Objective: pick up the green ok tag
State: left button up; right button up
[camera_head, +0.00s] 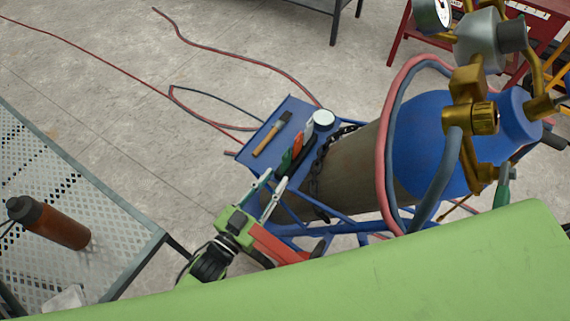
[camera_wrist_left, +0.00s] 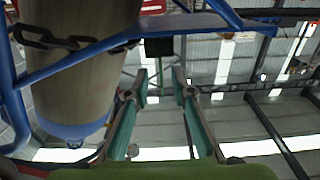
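A small green piece (camera_head: 286,163), which may be the green ok tag, shows beside red and white pieces at the right edge of the blue cart tray; no lettering is readable. My left gripper (camera_head: 276,180) is open and empty, just below this green piece in the head view, with its fingertips pointing towards it. In the left wrist view, the two teal fingers (camera_wrist_left: 159,73) stand apart with nothing between them. A small dark rectangle (camera_wrist_left: 158,48) hangs beyond the fingertips; I cannot tell whether it is the tag. My right gripper is not in view.
The blue tray (camera_head: 262,135) holds a brush and a round-lidded can. A mesh table (camera_head: 75,190) with an orange bottle stands left.

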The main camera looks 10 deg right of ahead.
aim_at(281, 171)
pick_arm(q)
jog(key=shift+b+x, duration=0.4)
jog(key=shift+x, duration=0.7)
jog(key=b+x, duration=0.1)
jog(key=x, duration=0.2)
jog(key=shift+w+d+f+b, duration=0.2)
jog(key=shift+w+b, duration=0.1)
jog(key=shift+b, duration=0.1)
jog(key=shift+w+d, duration=0.15)
jog(key=shift+d, duration=0.05)
jog(key=shift+r, duration=0.1)
grip_shut()
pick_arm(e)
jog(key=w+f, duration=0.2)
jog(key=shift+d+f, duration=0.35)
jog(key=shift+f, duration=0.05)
